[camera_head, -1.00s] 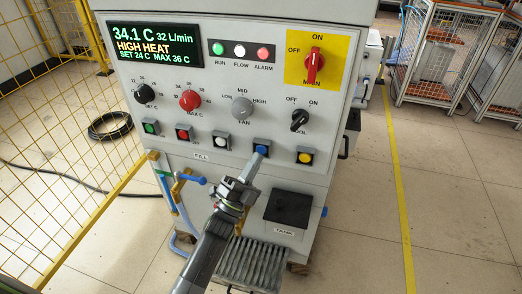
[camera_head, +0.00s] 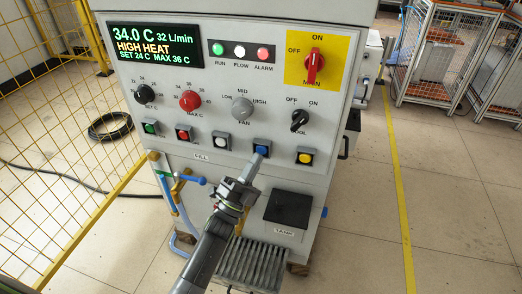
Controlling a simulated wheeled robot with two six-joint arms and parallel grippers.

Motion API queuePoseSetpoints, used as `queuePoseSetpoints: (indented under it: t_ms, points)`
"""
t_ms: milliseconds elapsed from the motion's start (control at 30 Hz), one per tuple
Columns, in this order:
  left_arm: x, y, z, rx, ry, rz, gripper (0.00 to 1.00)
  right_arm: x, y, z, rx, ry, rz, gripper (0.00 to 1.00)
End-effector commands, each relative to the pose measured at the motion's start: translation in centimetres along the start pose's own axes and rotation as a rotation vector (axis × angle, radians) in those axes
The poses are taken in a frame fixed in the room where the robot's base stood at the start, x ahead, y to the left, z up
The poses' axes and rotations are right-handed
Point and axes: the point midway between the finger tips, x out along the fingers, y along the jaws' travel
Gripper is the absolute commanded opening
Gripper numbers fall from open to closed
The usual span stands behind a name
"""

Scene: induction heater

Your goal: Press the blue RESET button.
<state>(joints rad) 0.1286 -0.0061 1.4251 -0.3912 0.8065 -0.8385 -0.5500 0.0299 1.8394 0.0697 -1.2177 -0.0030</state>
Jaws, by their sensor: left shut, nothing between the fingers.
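The blue button (camera_head: 262,145) sits in a dark square frame on the heater's front panel (camera_head: 200,103), in the lower row of buttons between the white and the yellow ones. My left gripper (camera_head: 258,157) is shut and empty, its tip pointing up at the lower part of the blue button. The tip overlaps the button's lower edge in the picture; I cannot tell whether it touches. Any label under the button is hidden by the gripper. My right gripper is not in view.
Green (camera_head: 150,127), red (camera_head: 184,133), white (camera_head: 220,140) and yellow (camera_head: 305,155) buttons share the row. The display (camera_head: 155,42) reads 34.0 C and HIGH HEAT. A blue-handled valve (camera_head: 190,178) stands left of my arm. A yellow mesh fence (camera_head: 70,140) is at the left.

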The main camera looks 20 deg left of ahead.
Motion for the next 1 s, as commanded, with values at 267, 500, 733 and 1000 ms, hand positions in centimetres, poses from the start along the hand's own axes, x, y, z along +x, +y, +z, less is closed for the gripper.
queuePoseSetpoints:
  t_ms: [267, 500, 733, 1000]
  points:
    - [0.0, 0.0, -0.01, 0.0, 0.0, 0.0, 0.0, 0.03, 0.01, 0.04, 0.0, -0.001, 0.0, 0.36]
    - [0.01, 0.0, 0.0, 0.0, 0.0, 0.0, 0.0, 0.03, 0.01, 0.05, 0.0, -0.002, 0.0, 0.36]
    - [0.09, 0.11, 0.08, 0.0, 0.001, -0.001, 0.0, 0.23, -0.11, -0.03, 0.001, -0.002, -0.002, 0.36]
    - [0.58, 0.45, 0.46, 0.0, 0.0, 0.001, 0.0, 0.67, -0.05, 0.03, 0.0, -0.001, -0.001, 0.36]
